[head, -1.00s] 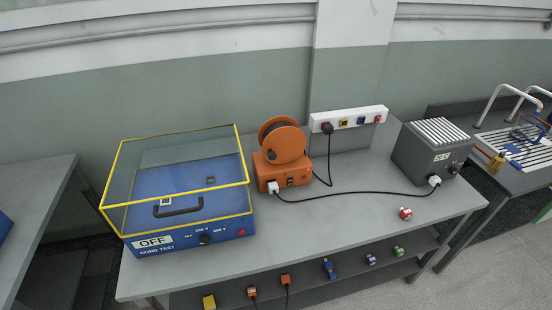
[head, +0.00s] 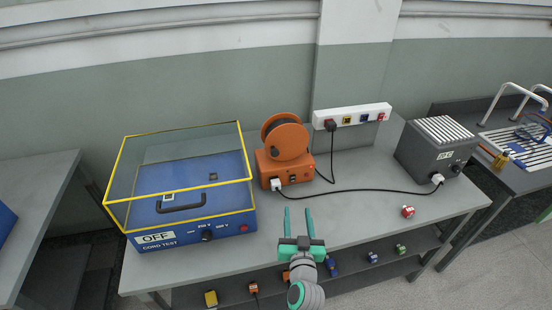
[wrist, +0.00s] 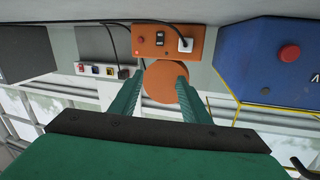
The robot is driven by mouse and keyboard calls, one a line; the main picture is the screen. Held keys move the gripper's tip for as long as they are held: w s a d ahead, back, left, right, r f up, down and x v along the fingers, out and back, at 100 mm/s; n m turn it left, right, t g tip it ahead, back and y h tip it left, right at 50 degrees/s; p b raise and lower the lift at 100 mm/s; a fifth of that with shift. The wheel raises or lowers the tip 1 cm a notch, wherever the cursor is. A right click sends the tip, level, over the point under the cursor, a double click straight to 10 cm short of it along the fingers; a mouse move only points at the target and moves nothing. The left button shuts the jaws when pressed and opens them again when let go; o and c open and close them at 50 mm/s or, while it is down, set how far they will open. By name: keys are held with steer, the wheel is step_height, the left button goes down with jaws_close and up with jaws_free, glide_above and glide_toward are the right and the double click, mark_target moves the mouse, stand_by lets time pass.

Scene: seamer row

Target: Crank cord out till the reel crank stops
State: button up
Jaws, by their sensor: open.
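The orange cord reel (head: 284,140) stands on its orange base (head: 288,172) at the middle of the bench. A black cord (head: 372,190) with a white plug runs from the base to a grey box. My gripper (head: 298,222) is open and empty, in front of the reel base and apart from it. In the wrist view, which looks upside down, the reel disc (wrist: 165,82) appears between my two teal fingers (wrist: 155,92), with the base (wrist: 163,42) above it.
A blue cord tester (head: 190,232) with a yellow-edged clear lid stands left of the reel. A grey slotted box (head: 432,150) and a red plug (head: 407,211) are to the right. A white socket strip (head: 352,115) is behind. Several plugs lie on the lower shelf.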

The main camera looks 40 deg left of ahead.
mark_target(276, 155)
steer(key=w+a+r+n+g+y, duration=0.2)
steer(key=w+a+r+n+y, duration=0.25)
steer(key=a+r, duration=0.45)
steer(key=shift+m+h, duration=0.35)
steer(key=shift+h, duration=0.2)
steer(key=x, duration=1)
steer(key=shift+w+f, duration=0.25)
steer(key=shift+f, duration=0.05)
jaws_close()
